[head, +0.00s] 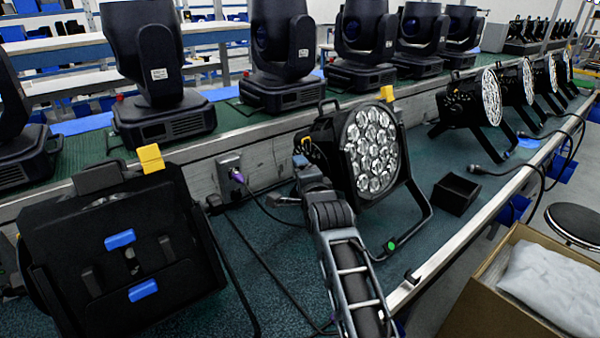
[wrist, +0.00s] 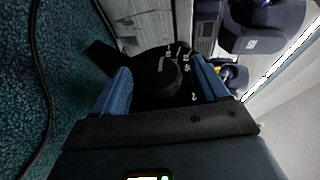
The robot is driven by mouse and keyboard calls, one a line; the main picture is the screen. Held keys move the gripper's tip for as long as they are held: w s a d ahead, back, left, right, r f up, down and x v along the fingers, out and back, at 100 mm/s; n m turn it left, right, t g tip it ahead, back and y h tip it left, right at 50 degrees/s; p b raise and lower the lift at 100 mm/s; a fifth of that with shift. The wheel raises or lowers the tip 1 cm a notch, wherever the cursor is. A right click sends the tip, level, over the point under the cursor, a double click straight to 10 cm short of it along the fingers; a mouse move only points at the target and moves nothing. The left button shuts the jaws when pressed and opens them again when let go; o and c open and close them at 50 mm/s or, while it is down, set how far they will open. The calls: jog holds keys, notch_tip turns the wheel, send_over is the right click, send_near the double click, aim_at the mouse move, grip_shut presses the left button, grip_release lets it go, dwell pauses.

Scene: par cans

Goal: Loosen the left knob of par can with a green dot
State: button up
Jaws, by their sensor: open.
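The par can (head: 377,150) with the green dot (head: 391,245) stands on the green bench in the head view, its round lens cluster facing right. The green dot is on its bracket foot. My gripper (head: 303,160) is at the left side of this par can. In the wrist view my gripper (wrist: 160,66) is open, with one blue-grey finger on each side of a round black knob (wrist: 169,80). White markings show beside the knob. Gaps show between knob and fingers; whether the fingertips reach around it in depth I cannot tell. In the head view the knob is hidden behind my gripper.
A large black lamp (head: 110,250) with blue and yellow tabs stands at left. Moving-head lights (head: 282,50) line the raised shelf behind. A black open box (head: 456,194) and more par cans (head: 475,103) are at right. Cables cross the bench. A carton (head: 480,290) is at front right.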

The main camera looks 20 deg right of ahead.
jog(key=shift+w+f, duration=0.2)
jog(key=shift+w, duration=0.85)
jog(key=shift+c, duration=0.3)
jog(key=shift+d, duration=0.1)
jog(key=c, duration=0.9)
